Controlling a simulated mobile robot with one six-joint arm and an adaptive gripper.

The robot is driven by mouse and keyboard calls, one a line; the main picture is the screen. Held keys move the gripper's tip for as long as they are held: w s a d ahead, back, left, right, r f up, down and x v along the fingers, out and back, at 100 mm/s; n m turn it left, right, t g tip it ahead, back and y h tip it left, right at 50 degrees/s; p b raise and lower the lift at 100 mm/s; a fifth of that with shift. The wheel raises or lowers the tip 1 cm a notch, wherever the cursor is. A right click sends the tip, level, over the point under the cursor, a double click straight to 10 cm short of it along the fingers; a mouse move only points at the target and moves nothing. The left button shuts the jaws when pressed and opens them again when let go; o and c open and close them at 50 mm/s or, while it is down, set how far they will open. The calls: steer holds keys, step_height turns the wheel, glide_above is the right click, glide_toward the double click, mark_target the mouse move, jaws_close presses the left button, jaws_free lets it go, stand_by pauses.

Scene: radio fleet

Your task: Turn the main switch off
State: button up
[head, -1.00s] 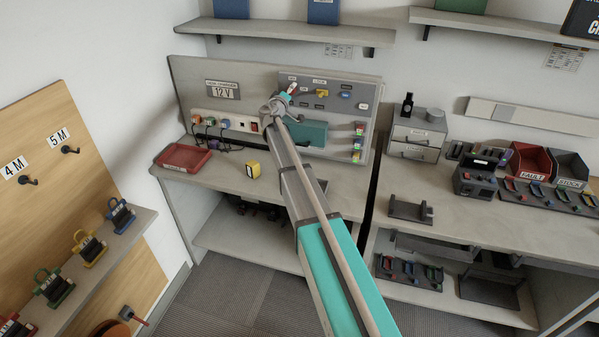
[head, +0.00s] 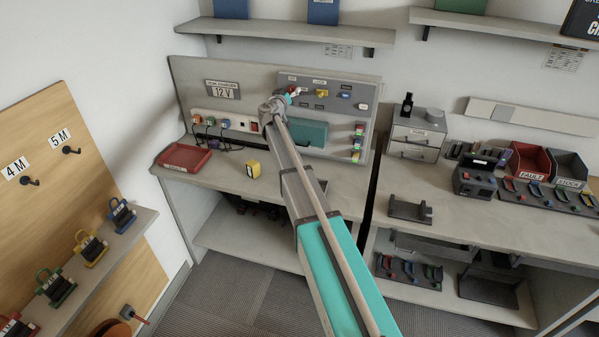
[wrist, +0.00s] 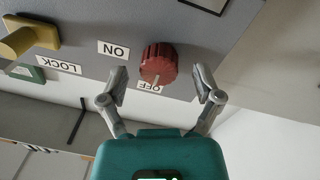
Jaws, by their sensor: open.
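The main switch is a ribbed red knob (wrist: 157,63) on the grey panel, between the ON label (wrist: 114,50) and the OFF label (wrist: 150,87) in the wrist view. A small pale mark shows at its edge near the OFF label, but I cannot tell its setting surely. My gripper (wrist: 160,84) is open and empty, with one fingertip on each side of the knob and a visible gap on both sides. In the head view my gripper (head: 296,92) is at the upper panel, and the arm and fingers mostly hide the knob.
A yellow handle (wrist: 28,36) with a LOCK label (wrist: 58,65) sticks out of the panel beside the switch. A red tray (head: 184,158) and a yellow block (head: 253,169) lie on the bench.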

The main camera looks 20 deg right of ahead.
steer(key=shift+m, duration=0.3)
steer(key=v, duration=1.4)
steer(key=s+d+f+g+y, duration=0.1)
steer(key=s+f+g, duration=0.3)
steer(key=s+f, duration=0.3)
steer(key=s+d+f+g+y+b, duration=0.1)
steer(key=s+f+g+y, duration=0.1)
steer(key=s+f+g, duration=0.2)
steer(key=shift+s+d+f+g+b, duration=0.35)
steer(key=shift+s+f, duration=1.1)
steer(key=shift+s, duration=2.3)
steer(key=shift+a, duration=0.1)
